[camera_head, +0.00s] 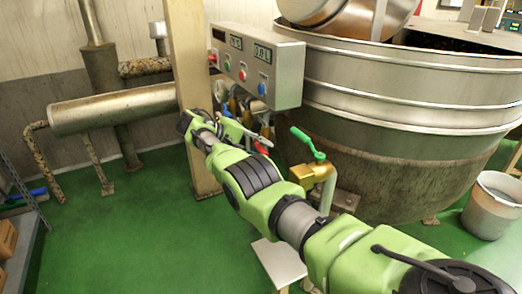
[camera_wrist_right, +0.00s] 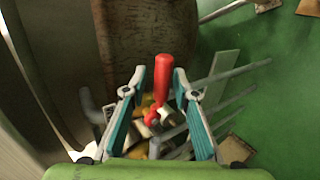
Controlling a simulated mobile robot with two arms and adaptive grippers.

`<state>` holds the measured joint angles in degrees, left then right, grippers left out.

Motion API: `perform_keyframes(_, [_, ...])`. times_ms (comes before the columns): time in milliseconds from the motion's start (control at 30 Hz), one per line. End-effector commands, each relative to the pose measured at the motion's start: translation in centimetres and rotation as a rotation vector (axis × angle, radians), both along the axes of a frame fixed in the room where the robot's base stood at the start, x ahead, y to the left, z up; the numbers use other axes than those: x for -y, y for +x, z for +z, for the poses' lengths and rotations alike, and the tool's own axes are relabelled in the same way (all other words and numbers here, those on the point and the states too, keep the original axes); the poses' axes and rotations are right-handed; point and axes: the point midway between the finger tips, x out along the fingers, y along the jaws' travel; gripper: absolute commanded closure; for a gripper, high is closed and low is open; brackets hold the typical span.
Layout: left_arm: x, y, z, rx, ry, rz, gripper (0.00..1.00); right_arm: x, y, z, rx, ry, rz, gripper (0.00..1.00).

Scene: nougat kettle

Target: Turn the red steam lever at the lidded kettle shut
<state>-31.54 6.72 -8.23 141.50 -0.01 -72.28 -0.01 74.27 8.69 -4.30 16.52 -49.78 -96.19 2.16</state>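The red steam lever (camera_wrist_right: 162,85) stands among brass fittings and pipes in the right wrist view, between the two teal-padded fingers of my right gripper (camera_wrist_right: 159,76). The fingers are open, with a gap visible on each side of the red handle. In the head view a bit of the red lever (camera_head: 262,148) shows beside my right gripper (camera_head: 257,138), below the control box. Its lower part and valve are mostly hidden there. The large steel kettle (camera_head: 400,120) stands to the right. My left gripper is not in view.
A green lever (camera_head: 307,143) on a brass valve (camera_head: 312,172) sits close to my right arm. The control box (camera_head: 277,82) hangs just above the gripper, and a beige post (camera_head: 190,70) stands to the left. A grey bucket (camera_head: 493,205) is at right. Green floor is clear at left.

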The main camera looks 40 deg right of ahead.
Motion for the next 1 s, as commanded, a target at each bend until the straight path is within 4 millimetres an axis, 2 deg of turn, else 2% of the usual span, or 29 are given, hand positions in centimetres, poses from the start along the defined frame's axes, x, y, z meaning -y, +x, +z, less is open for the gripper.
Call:
perform_keyframes(333, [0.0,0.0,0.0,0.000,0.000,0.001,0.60,0.0,0.0,0.0,0.000,0.002,-0.001,0.69])
perform_keyframes(467, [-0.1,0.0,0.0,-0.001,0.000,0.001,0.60,0.0,0.0,1.0,0.001,0.001,-0.002,0.69])
perform_keyframes(567, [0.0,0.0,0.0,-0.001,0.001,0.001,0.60,0.0,0.0,2.5,0.004,-0.001,-0.001,0.69])
perform_keyframes(733, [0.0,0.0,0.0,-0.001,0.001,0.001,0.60,0.1,0.1,6.5,0.010,-0.006,-0.001,0.69])
perform_keyframes(900, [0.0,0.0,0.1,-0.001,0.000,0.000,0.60,0.2,0.1,9.4,0.009,-0.011,0.000,0.48])
perform_keyframes(933, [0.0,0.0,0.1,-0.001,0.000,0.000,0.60,0.2,0.1,9.8,0.010,-0.012,0.000,0.49])
perform_keyframes(1000, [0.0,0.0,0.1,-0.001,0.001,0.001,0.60,0.2,0.1,10.3,0.008,-0.009,-0.001,0.69])
